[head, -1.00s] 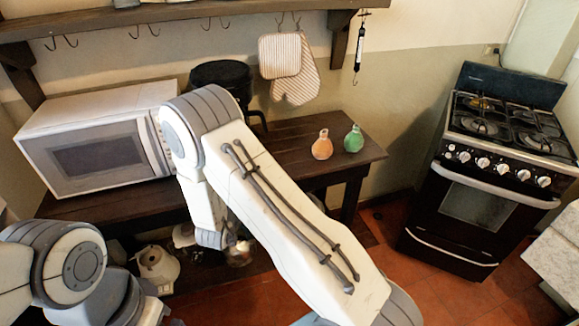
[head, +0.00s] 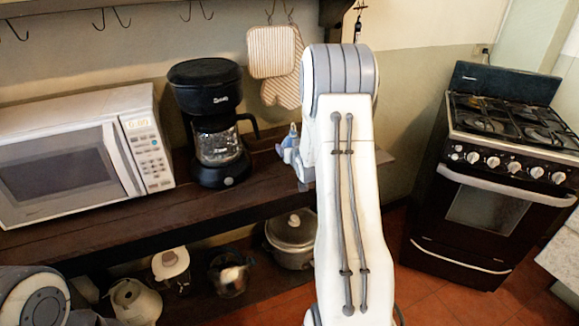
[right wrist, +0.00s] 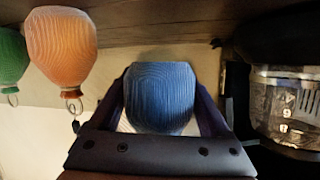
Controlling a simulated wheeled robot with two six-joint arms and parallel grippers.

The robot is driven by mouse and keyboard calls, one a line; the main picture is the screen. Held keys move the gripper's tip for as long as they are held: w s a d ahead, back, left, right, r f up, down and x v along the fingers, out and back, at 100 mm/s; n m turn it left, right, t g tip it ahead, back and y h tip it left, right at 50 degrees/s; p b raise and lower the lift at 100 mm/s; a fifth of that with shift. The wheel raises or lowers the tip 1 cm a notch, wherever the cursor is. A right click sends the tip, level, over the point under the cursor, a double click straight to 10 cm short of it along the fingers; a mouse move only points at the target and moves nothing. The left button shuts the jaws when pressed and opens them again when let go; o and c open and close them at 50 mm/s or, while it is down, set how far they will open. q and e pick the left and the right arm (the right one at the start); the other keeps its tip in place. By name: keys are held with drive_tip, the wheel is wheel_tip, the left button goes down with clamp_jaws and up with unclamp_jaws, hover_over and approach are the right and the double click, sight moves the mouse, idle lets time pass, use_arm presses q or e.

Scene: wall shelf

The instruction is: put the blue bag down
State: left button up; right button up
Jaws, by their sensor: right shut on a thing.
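In the right wrist view, which looks upside down, the blue bag (right wrist: 160,97) sits between the fingers of my right gripper (right wrist: 163,100). The gripper is shut on it. A gap shows between the bag's flat end and the wooden table top, so it appears held above the table. In the head view, my right forearm hides the gripper and most or all of the bag. My left gripper is out of view.
An orange bag (right wrist: 60,50) and a green bag (right wrist: 12,55) stand on the table (head: 105,226). A coffee maker (head: 215,125) and a microwave (head: 60,160) are left of my right arm. A stove (head: 490,180) stands at right.

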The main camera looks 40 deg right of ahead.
sight(291, 169)
drive_tip(key=shift+f, duration=2.65)
drive_tip(key=o, duration=1.4)
drive_tip(key=shift+f, duration=0.1)
drive_tip(key=shift+c, duration=0.2)
drive_tip(key=shift+s+a+r, duration=0.15)
drive_tip(key=shift+s+r, duration=0.1)
drive_tip(key=shift+s, duration=0.15)
drive_tip(key=v, duration=1.1)
drive_tip(key=shift+b, duration=0.45)
drive_tip(key=p+x, duration=0.1)
drive_tip(key=x, duration=1.1)
drive_tip(key=shift+r, duration=1.7)
